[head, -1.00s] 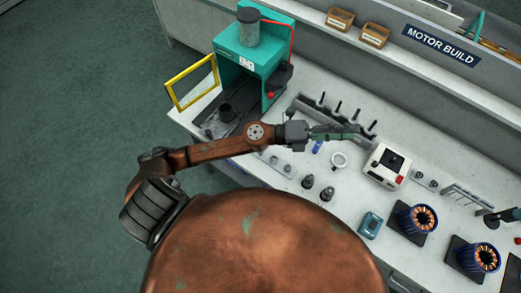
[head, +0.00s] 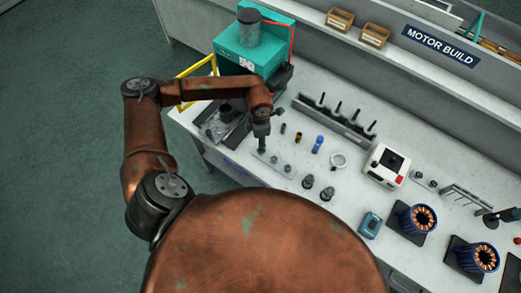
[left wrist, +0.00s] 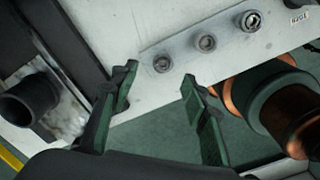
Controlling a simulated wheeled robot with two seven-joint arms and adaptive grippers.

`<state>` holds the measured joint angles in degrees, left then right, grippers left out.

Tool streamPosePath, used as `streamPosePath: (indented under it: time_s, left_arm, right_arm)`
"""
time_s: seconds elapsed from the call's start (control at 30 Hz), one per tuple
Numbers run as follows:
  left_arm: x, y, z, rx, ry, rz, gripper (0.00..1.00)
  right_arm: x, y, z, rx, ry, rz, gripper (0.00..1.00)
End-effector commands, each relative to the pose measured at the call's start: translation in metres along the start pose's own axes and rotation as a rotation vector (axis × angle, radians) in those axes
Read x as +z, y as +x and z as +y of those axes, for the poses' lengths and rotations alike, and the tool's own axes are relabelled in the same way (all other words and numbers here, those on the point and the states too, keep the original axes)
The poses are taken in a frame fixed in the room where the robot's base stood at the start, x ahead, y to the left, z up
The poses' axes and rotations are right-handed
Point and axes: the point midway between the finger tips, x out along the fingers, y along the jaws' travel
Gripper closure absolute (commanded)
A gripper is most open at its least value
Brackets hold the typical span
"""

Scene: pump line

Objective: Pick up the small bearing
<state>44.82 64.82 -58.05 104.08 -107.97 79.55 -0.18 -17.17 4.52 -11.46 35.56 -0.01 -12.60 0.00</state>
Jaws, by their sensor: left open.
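A pale strip (left wrist: 183,52) on the bench carries three round metal bearings in a row. The bearing at the end nearest my gripper looks smallest; I take it as the small bearing (left wrist: 161,63). The other two are a middle bearing (left wrist: 206,43) and an end bearing (left wrist: 251,20). My left gripper (left wrist: 159,80) is open and empty, its green fingers pointing at the strip, with the small bearing between the fingertips in the wrist picture. In the head view the left gripper (head: 262,149) points down over the strip's left end and hides that bearing. My right gripper is out of view.
A green press (head: 245,50) with a yellow guard stands behind my arm. A grey rack (head: 335,122) with dark pins lies behind the strip. A blue-capped item (head: 318,144), white ring (head: 338,160) and two dark fittings (head: 308,181) stand to the right.

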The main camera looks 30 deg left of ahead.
Motion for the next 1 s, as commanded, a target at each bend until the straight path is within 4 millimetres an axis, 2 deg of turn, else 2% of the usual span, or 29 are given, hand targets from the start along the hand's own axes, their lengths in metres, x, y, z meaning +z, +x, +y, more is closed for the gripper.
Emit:
streamPosePath:
  time_s: [0.33, 0.6, 1.0]
  left_arm:
    - [0.003, 0.044, -0.004, -0.004, -0.001, -0.001, 0.58]
    - [0.004, 0.05, -0.004, -0.003, 0.0, -0.003, 0.58]
    - [0.004, 0.049, -0.004, -0.003, 0.0, -0.003, 0.85]
  right_arm:
    - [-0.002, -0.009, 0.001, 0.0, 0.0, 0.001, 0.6]
    - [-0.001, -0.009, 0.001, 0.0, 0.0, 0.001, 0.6]
    - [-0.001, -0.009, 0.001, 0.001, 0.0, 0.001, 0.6]
